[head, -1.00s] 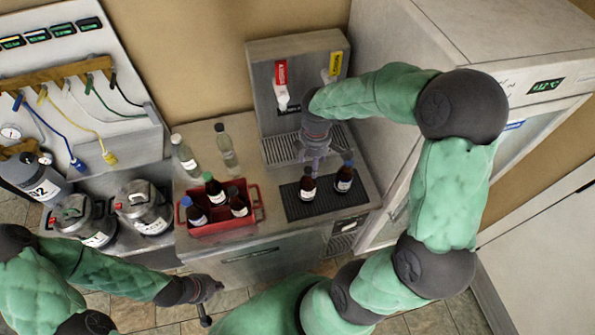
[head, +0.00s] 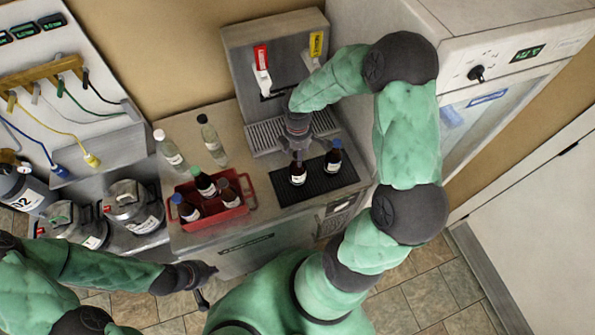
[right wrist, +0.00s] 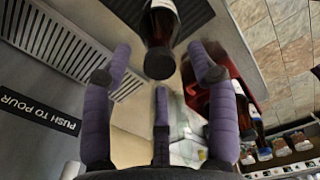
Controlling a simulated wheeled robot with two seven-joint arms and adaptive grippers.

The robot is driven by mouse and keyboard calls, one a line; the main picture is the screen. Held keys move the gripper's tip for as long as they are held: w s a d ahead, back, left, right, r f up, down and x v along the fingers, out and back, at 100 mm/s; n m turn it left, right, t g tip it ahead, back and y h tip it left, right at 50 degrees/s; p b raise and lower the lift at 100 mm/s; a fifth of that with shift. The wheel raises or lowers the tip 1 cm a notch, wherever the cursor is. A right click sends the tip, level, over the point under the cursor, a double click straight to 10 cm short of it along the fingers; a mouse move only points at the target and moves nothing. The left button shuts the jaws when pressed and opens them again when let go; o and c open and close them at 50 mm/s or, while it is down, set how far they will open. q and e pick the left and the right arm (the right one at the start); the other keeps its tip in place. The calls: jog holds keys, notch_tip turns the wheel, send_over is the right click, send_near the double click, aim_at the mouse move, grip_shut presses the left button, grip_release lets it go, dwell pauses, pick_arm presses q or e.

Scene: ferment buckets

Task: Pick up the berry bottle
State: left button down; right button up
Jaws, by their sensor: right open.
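Two dark bottles with white labels stand on the black mat (head: 318,181) in the head view. The left one (head: 298,177) is right below my right gripper (head: 298,158), which hides its cap. The right one (head: 333,160) has a blue cap. I cannot read which bottle is the berry one. In the right wrist view, my right gripper's purple fingers are open, and a dark bottle (right wrist: 160,30) shows beyond and between their tips, not gripped. My left gripper (head: 206,284) is open and empty, low in the head view, in front of the counter.
A red crate (head: 210,218) with several bottles stands left of the mat. Two clear bottles (head: 168,148) (head: 212,142) stand behind it. The dispenser (head: 283,70) with red and yellow taps rises behind the mat. A white cabinet (head: 470,70) is at the right.

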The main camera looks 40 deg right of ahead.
notch_tip(320, 180, down, 2)
jog(key=shift+w+f, duration=0.1)
grip_shut()
jog(key=shift+r, duration=0.25)
